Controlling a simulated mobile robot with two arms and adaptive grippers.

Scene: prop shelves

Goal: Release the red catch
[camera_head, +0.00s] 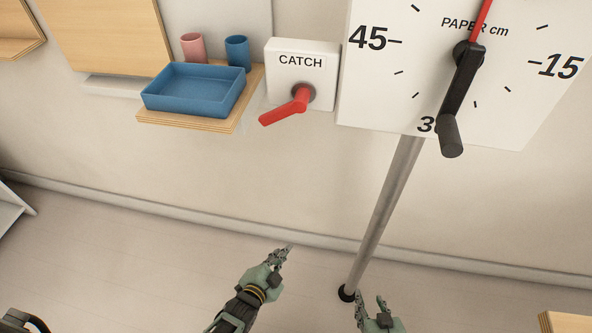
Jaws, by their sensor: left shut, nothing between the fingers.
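The red catch (285,107) is a lever on a white box labelled CATCH (301,60), mounted on the wall. Its handle points to the lower left from a dark round pivot. My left gripper (287,250) is shut and empty, well below the catch and apart from it. My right gripper (369,297) is at the bottom of the view beside the foot of a grey pole, with its fingers apart and nothing seen between them.
A large white dial (400,75) with a black crank (460,100) hangs right of the catch. A grey pole (385,215) runs down from it to the floor. A wooden shelf (190,122) left of the catch holds a blue tray (190,100), a pink cup (194,48) and a blue cup (237,53).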

